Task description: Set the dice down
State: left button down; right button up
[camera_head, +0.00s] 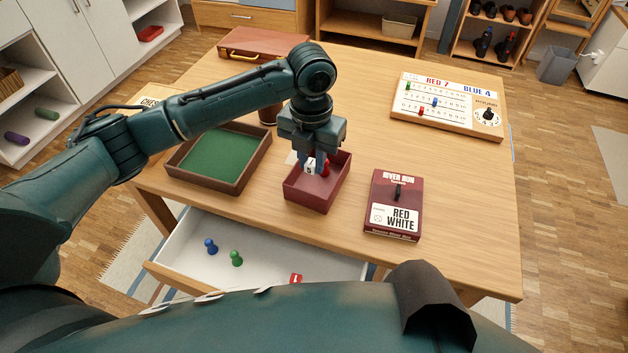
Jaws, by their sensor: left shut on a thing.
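My left gripper (314,166) points down over the small red open box (320,200) on the table. It is shut on what looks like a small white die (309,169) with dark marks, at the level of the box's upper part. A red piece (326,168) shows close beside the fingertips; I cannot tell whether it is touched. The fingers hide part of the die and the back of the box. I cannot tell whether the die touches the box floor. My right gripper is not in view.
A green-lined tray (222,158) stands left of the red box. A dark red game box (394,205) lies to the right, and a scoreboard (449,105) farther back. The open drawer (262,249) below holds a blue pawn (211,246), a green pawn (236,258) and a small red item (296,279).

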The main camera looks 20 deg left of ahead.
aim_at(312, 163)
pick_arm(q)
notch_tip(312, 163, down, 7)
jog(key=shift+f, duration=0.2)
dwell(0.3)
jog(key=c, duration=1.3)
grip_release()
jog(key=shift+f, duration=0.1)
notch_tip(312, 163, up, 12)
jog(key=shift+r, duration=0.15)
